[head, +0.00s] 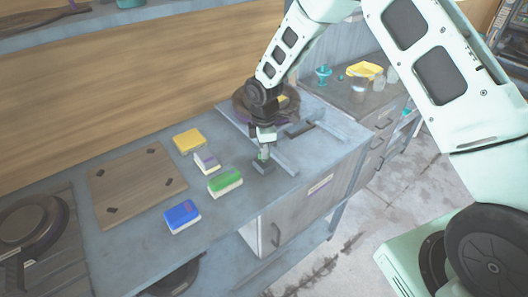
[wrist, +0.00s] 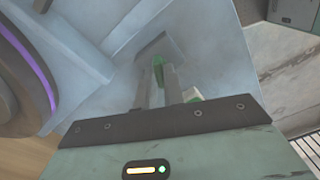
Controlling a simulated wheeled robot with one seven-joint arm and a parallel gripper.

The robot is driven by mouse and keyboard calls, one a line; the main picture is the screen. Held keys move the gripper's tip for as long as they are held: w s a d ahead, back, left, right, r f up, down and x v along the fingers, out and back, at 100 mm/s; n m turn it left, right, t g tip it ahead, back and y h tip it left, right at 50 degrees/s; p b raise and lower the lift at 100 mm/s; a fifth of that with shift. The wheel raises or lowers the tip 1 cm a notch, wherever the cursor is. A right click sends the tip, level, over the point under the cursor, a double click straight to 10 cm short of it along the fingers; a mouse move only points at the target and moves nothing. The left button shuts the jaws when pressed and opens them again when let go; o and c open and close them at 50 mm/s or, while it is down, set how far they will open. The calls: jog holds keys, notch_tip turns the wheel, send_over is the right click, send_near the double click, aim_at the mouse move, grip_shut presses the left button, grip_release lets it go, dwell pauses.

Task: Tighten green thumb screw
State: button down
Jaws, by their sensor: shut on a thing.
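The green thumb screw (wrist: 158,71) shows as a small strip of green between the two fingers of my gripper (wrist: 158,80) in the wrist view. My gripper is shut on it, and the fingers hide most of it. Beyond it is a grey block (wrist: 160,48). In the head view my gripper (head: 263,153) points down over this small dark block (head: 263,167) near the counter's front edge. A little green shows at the fingertips there. How far the screw is turned cannot be told.
Left of my gripper stand a green-and-white box (head: 225,182), a purple-and-white box (head: 206,161), a blue-and-white box (head: 182,215) and a yellow block (head: 189,140). A wooden board (head: 135,183) lies further left. A metal frame (head: 275,155) is close behind the gripper.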

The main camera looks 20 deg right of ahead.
jog(key=m+b, duration=0.1)
jog(key=m, duration=0.2)
jog(key=shift+f+m, duration=0.1)
jog(key=shift+m, duration=0.3)
jog(key=m+b, duration=0.1)
jog(key=m, duration=0.3)
jog(key=shift+m+b, duration=0.3)
jog(key=shift+b, duration=0.05)
jog(key=m, duration=0.3)
jog(key=shift+m+b, duration=0.3)
jog(key=shift+b, duration=0.1)
jog(key=m, duration=0.3)
jog(key=shift+m, duration=0.3)
jog(key=m, duration=0.3)
jog(key=shift+m, duration=0.4)
jog(key=m, duration=0.4)
jog(key=m+p, duration=0.1)
jog(key=m, duration=0.3)
jog(key=shift+m+p, duration=0.8)
jog(key=shift+m, duration=1.1)
